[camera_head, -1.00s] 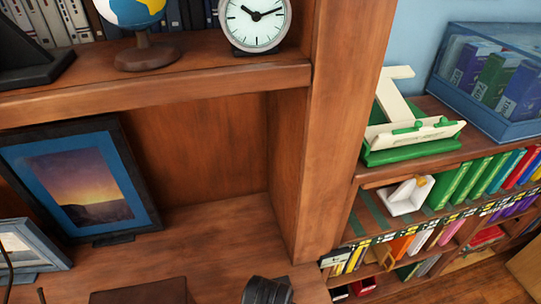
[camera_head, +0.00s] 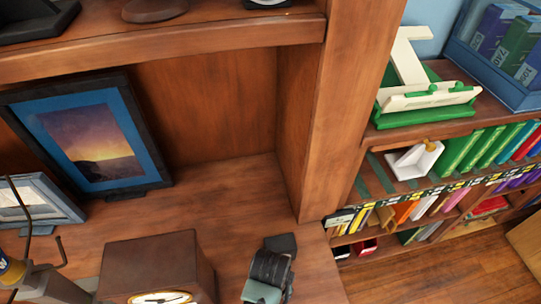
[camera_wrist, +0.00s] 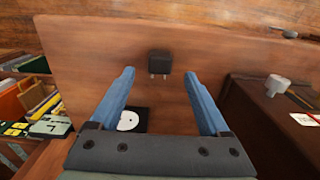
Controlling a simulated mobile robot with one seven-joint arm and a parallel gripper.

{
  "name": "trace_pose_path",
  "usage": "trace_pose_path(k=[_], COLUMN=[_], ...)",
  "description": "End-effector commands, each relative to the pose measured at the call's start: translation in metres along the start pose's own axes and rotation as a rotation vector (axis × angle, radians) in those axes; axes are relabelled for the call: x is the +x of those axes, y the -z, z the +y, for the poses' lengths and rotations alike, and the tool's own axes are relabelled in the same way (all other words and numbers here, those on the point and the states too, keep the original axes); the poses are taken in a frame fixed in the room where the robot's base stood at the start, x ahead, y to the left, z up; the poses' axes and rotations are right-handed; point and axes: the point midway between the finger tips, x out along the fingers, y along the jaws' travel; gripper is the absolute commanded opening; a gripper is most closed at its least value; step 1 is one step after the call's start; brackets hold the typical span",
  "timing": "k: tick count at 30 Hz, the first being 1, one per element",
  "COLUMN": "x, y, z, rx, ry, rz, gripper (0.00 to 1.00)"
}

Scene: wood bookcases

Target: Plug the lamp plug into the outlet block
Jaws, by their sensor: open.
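In the wrist view my gripper (camera_wrist: 159,74) is open, its two blue fingers spread wide with nothing gripped between them. A black plug (camera_wrist: 160,62) with two short metal prongs lies on the wood just beyond the fingertips, centred between them. Its prongs point toward the bottom of the picture. A black block with a white round face (camera_wrist: 130,121), which looks like the outlet block, is nearer the palm by the left finger, partly hidden. In the head view my gripper (camera_head: 268,268) is at the bottom centre; its fingers and the plug cannot be made out there.
A brown box-shaped clock (camera_head: 155,265) stands left of my gripper. A framed sunset picture (camera_head: 90,140) leans at the back left. A wooden upright (camera_head: 335,110) rises behind on the right, with a low bookcase beyond. Bare shelf (camera_head: 225,200) lies between picture and upright.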

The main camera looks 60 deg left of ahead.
Motion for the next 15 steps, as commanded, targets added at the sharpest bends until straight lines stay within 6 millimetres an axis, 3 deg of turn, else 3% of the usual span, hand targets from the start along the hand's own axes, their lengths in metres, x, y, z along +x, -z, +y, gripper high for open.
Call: trace_pose_path(k=[11,15], x=[0.004,0.018], y=[0.0,-0.002], z=[0.0,-0.001], rx=[0.0,-0.001], ry=[0.0,0.002], rz=[0.001,-0.002], gripper=[0.8,0.8])
